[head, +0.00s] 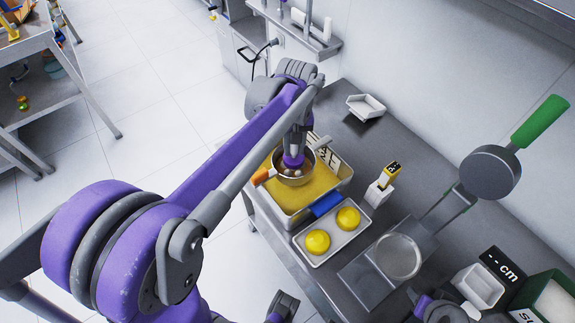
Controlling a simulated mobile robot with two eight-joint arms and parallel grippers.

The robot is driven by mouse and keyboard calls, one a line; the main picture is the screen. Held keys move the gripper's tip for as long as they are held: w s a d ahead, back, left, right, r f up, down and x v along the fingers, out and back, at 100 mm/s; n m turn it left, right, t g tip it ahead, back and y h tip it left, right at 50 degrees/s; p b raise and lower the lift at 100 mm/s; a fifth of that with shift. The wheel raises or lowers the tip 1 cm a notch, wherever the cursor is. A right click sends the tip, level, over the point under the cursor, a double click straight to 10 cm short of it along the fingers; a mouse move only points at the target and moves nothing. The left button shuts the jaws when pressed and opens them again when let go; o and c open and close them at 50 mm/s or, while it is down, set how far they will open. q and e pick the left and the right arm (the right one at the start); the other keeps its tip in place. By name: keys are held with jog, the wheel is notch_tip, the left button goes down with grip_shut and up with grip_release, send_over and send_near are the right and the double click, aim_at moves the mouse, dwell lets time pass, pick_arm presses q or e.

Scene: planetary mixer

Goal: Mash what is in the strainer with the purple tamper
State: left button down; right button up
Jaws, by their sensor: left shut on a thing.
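My left gripper (296,148) reaches down over the strainer, shut on the purple tamper (293,162). The tamper's lower end is inside the metal strainer (297,181), over pale round pieces (298,173). I cannot tell whether it presses on them.
A tray (318,262) with two yellow round things stands in front of the pan. A white holder (378,194), a round metal plate on a scale (398,257) and a green-handled press (490,172) are to the right. A white dish (366,107) lies behind.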

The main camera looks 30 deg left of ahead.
aim_at(294, 156)
pick_arm(q)
jog(key=shift+f+b, duration=1.1)
jog(key=shift+f, duration=0.75)
pick_arm(e)
jog(key=shift+s+f, duration=0.15)
jog(key=shift+f, duration=1.15)
jog(key=shift+r, duration=0.1)
pick_arm(q)
jog(key=shift+r, duration=0.15)
pick_arm(e)
jog(key=shift+r, duration=0.15)
pick_arm(q)
jog(key=shift+p, duration=0.3)
pick_arm(e)
jog(key=shift+r, duration=0.1)
pick_arm(q)
jog(key=shift+r+p, duration=1.35)
jog(key=shift+r, duration=0.35)
pick_arm(e)
jog(key=shift+w+r, duration=0.15)
jog(key=shift+r, duration=0.55)
jog(key=shift+w+r, duration=0.1)
jog(key=shift+r, duration=0.6)
